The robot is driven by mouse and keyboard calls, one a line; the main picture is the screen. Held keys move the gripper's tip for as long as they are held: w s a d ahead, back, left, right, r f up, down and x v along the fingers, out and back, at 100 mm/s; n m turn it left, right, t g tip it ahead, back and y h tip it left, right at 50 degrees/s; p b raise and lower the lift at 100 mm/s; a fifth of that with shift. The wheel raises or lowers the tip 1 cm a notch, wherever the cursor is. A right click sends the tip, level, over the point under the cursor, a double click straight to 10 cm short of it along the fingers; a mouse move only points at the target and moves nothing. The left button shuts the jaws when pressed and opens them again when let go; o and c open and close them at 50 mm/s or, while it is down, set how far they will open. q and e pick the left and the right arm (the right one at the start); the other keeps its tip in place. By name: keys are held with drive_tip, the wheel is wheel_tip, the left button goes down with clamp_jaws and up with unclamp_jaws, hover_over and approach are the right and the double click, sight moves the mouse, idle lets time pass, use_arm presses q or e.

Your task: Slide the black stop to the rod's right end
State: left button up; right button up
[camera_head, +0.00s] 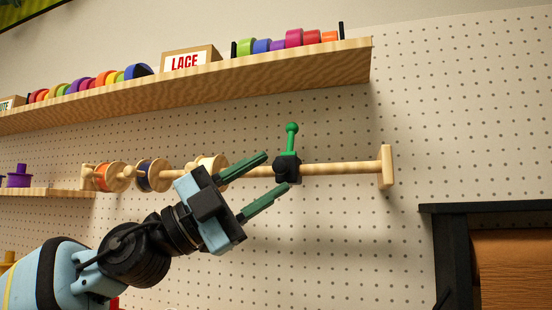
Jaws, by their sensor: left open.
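The black stop (287,166) sits on the wooden rod (341,168), right of the rod's middle, with a green ball-tipped lever (291,139) standing up from it. Bare rod runs from the stop to the wooden end bracket (386,167) at the right. My left gripper (278,172) comes from the lower left. Its two green fingers are spread apart and empty, with their tips close to the stop's left side. I cannot tell whether they touch it. My right gripper is not in view.
Ribbon spools (102,177) hang on the rod's left part, partly behind my gripper. A wooden shelf (240,85) with ribbon rolls and a LACE sign (186,63) runs above. A black-framed brown paper roll (510,265) is at the lower right. The pegboard around the rod's right end is clear.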

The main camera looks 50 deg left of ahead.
sight(280, 175)
use_arm(q)
drive_tip(key=shift+w+d+r+p, duration=0.25)
drive_tip(key=shift+w+r+p, duration=0.05)
drive_tip(key=shift+r+p, duration=0.15)
drive_tip(key=shift+b+x, duration=0.45)
drive_tip(key=shift+x, duration=0.75)
drive_tip(key=shift+w, duration=0.1)
clamp_jaws()
